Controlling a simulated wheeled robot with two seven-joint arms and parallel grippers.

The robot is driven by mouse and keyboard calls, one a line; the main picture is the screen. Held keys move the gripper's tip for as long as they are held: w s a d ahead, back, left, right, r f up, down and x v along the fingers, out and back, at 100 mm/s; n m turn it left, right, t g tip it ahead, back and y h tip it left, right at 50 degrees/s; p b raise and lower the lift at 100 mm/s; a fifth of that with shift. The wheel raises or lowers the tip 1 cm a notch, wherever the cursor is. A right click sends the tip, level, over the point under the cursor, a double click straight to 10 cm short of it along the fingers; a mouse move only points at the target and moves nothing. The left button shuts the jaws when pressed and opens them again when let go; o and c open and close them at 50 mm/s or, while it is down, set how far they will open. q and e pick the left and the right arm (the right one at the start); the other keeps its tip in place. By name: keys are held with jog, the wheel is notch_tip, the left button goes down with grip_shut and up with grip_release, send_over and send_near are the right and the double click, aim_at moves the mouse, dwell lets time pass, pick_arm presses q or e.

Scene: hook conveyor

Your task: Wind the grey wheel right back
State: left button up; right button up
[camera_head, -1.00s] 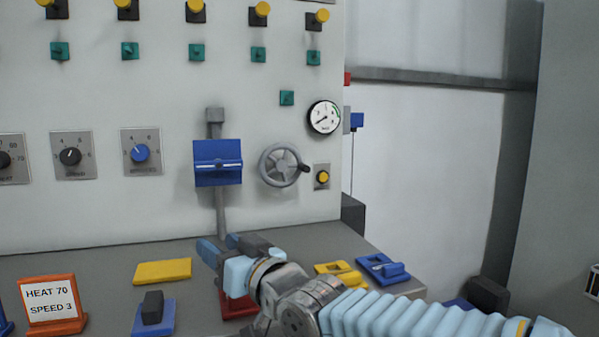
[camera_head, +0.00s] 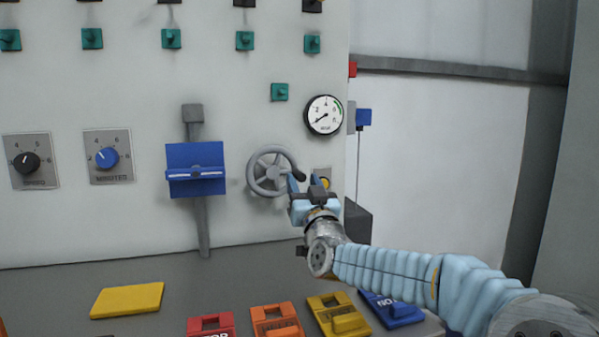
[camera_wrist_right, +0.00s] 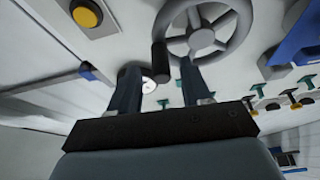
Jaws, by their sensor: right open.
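The grey wheel (camera_head: 268,172) is on the upright panel, right of the blue bracket, with a dark handle (camera_head: 298,174) on its right rim. My right gripper (camera_head: 307,181) is open in front of the panel, at the wheel's right edge and by the handle. In the right wrist view the wheel (camera_wrist_right: 200,30) and the dark handle (camera_wrist_right: 160,61) show just beyond the two fingers (camera_wrist_right: 162,85). The handle appears between the finger lines; I cannot tell whether anything touches. My left gripper is not in view.
A yellow button (camera_head: 325,181) sits right of the wheel, partly behind my gripper. A round gauge (camera_head: 324,115) is above. The blue bracket (camera_head: 195,168) stands out at left. Coloured blocks and a yellow plate (camera_head: 127,300) lie on the shelf below.

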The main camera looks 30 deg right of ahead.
jog(key=shift+p+x, duration=0.35)
jog(key=shift+x, duration=1.15)
grip_shut()
jog(key=shift+f, duration=0.15)
